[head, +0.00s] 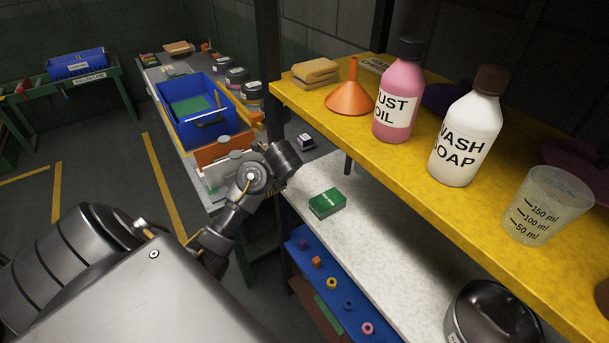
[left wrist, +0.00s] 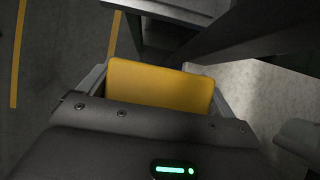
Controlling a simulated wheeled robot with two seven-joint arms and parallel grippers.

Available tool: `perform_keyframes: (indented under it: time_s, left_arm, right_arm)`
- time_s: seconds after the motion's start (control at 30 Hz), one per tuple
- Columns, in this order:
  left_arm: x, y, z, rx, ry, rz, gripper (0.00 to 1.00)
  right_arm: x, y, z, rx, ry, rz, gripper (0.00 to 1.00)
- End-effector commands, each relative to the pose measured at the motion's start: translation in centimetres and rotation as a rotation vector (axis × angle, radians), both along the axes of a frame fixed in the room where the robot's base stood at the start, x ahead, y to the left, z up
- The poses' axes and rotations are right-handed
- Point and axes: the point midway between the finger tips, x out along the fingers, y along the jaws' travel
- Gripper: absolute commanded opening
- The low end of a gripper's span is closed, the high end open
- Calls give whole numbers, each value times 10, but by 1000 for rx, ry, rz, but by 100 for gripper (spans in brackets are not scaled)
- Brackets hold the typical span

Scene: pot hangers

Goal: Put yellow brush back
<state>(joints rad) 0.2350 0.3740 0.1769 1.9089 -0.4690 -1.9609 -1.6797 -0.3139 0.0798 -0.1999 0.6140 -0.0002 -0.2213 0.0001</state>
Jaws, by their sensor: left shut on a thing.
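My left gripper (left wrist: 150,74) is shut on a flat, smooth yellow piece (left wrist: 160,86), taken to be the yellow brush, in the left wrist view. It stands up between the two grey fingers; its lower part is hidden by the gripper body, and no bristles show. In the head view my left arm reaches in from the lower left to beside the dark shelf post, but I cannot make out its fingers or the brush there. My right gripper is not in view.
The yellow shelf (head: 435,188) holds a funnel (head: 350,98), bottles and a measuring cup (head: 545,205). Below it, the pale shelf (head: 375,245) carries a green box (head: 327,203) and a dark pot (head: 490,315), with bare room between. A blue bin (head: 195,128) stands on the bench behind.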

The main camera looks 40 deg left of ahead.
Motion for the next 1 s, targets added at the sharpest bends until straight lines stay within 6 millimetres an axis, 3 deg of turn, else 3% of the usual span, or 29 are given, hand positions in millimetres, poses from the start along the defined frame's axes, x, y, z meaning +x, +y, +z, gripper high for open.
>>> perform_keyframes:
  time_s: [0.2, 0.43, 0.6, 0.77, 1.0]
  left_arm:
    - [60, -16, 5, 1, 0, 3, 57]
    - [107, -30, 3, 0, 1, 6, 57]
    - [120, -34, 1, 1, 0, 6, 57]
    - [120, -34, -2, 1, 2, 6, 57]
    - [119, -34, -30, 2, 2, 5, 57]
  right_arm:
    - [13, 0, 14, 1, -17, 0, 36]
    - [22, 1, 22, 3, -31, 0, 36]
    - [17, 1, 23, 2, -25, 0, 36]
    - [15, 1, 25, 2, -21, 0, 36]
    - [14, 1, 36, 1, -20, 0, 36]
